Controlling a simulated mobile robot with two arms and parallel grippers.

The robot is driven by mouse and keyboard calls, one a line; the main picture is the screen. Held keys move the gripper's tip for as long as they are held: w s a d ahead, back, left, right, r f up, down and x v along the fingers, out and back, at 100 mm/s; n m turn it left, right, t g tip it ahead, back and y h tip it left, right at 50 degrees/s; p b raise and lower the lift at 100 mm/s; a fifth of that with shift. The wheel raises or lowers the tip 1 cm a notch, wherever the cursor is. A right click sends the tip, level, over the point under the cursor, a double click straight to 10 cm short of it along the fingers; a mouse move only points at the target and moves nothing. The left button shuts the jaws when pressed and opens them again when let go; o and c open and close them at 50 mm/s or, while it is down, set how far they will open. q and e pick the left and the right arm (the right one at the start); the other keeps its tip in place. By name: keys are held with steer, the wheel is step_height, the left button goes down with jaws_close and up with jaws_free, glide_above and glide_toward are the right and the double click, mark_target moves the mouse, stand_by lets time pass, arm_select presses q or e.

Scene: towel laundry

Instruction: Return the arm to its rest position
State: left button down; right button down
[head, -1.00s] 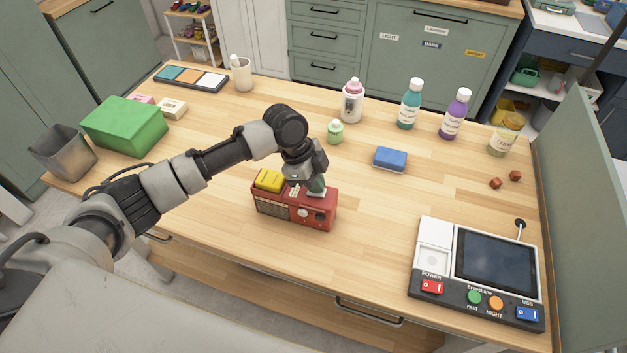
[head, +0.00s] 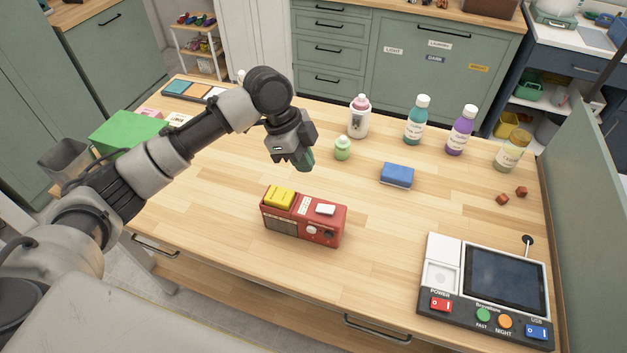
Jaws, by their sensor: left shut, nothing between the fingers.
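My left arm comes in from the left and reaches over the wooden table (head: 215,225). Its gripper (head: 306,163) is shut and empty. It hangs in the air above and behind the red radio-like box (head: 325,230), apart from it. The red box has a yellow block (head: 279,197) on its left top and a white button (head: 325,209) on its right top. My right gripper is not in view.
A green box (head: 120,133) and a grey bin (head: 62,160) are at the left, partly behind my arm. Several bottles, a green jar (head: 342,148) and a blue sponge (head: 397,174) stand behind. A console (head: 430,275) is at front right. The table's front middle is clear.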

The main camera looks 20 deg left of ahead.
arm_select(q)
steer(key=shift+a+r, duration=0.6)
steer(key=shift+r, duration=0.15)
steer(key=shift+d, duration=0.1)
